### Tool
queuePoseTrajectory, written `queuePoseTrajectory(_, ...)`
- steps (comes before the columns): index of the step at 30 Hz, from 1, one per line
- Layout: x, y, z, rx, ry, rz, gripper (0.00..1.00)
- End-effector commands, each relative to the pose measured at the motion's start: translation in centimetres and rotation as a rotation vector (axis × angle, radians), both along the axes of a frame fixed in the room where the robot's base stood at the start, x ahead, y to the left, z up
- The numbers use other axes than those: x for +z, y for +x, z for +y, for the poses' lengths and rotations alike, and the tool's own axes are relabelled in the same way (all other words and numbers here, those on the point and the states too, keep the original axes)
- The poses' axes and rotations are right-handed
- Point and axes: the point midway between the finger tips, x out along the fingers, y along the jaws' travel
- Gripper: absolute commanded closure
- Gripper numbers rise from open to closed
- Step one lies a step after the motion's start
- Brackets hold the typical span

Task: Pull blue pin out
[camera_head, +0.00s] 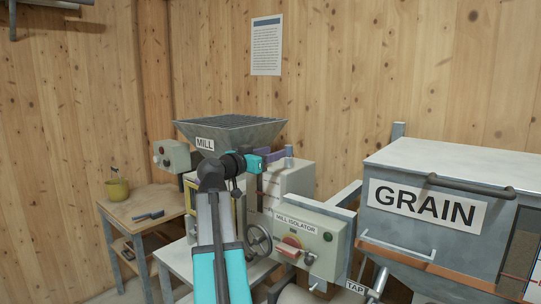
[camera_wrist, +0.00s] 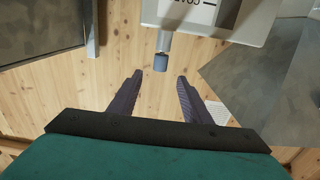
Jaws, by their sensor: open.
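The blue pin (camera_wrist: 160,63) shows in the wrist view as a short blue-grey cylinder on a pale stem. The stem comes out of a pale box (camera_wrist: 225,18) with upside-down lettering. My gripper (camera_wrist: 157,78) is open, with one dark purple finger on each side of the pin's line. The pin lies just beyond the fingertips, roughly centred between them, and nothing is held. In the head view my gripper (camera_head: 286,155) is beside the mill hopper (camera_head: 236,130), above a pale cabinet (camera_head: 292,180). I cannot make out the pin there.
A mill isolator box (camera_head: 305,235) stands right of my arm, and a grain bin (camera_head: 440,185) farther right. A handwheel (camera_head: 258,240) is close beside my arm. Grey metal panels (camera_wrist: 265,85) flank the wrist view.

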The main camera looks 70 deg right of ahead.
Motion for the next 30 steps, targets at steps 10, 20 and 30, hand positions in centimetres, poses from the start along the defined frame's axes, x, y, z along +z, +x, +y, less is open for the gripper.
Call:
queuePoseTrajectory(10,0.0,-0.1,-0.5,0.000,0.002,0.001,0.56)
queuePoseTrajectory(20,0.1,-0.9,-3.6,-0.002,0.003,0.002,0.56)
queuePoseTrajectory(30,0.1,-2.0,-7.9,-0.001,0.002,0.001,0.56)
